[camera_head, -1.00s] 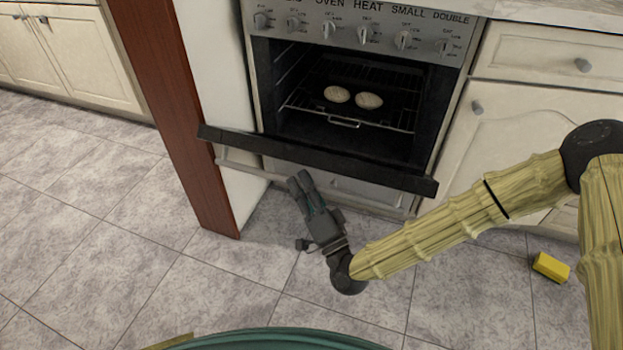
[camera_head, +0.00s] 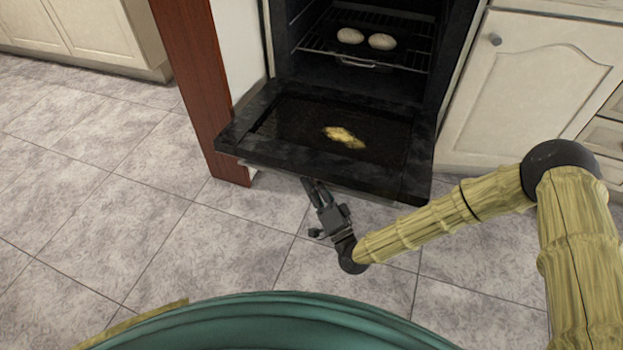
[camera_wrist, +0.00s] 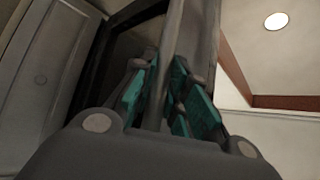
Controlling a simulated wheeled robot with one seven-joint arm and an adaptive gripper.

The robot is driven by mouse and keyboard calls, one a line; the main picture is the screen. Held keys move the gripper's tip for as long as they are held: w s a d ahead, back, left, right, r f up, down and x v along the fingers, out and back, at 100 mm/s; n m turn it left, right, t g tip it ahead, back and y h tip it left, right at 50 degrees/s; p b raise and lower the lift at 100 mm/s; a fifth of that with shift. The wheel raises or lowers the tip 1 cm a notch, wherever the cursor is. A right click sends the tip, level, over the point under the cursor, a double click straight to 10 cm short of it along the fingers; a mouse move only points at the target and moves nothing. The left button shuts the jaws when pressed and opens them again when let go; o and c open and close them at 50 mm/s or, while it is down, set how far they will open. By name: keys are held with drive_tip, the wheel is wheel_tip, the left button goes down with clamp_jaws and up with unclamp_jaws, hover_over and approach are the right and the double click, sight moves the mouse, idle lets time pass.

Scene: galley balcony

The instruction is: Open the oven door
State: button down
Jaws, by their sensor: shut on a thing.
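The oven door (camera_head: 262,152) is folded down well open, near level, with its dark inner glass facing up. A yellowish reflection shows on the glass. The oven cavity (camera_head: 310,75) is open behind it, with a wire rack inside. My gripper (camera_head: 312,186) is at the door's front edge, reaching under it; the fingertips are partly hidden by the door. In the wrist view the teal finger pads (camera_wrist: 165,92) close around a pale bar, the door handle (camera_wrist: 166,60).
A dark red-brown post (camera_head: 190,80) stands close at the door's left. A white cabinet door (camera_head: 530,90) is to the right. Tiled floor (camera_head: 110,230) is clear in front and left.

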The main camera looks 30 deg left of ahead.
drive_tip(key=shift+w+d+f, duration=0.15)
drive_tip(key=shift+d+f, duration=0.05)
drive_tip(key=c, duration=1.4)
unclamp_jaws()
drive_tip(key=shift+s+d+f, duration=0.2)
drive_tip(key=shift+d, duration=0.05)
drive_tip(key=v, duration=1.1)
drive_tip(key=shift+s+d, duration=0.1)
drive_tip(key=shift+d, duration=0.05)
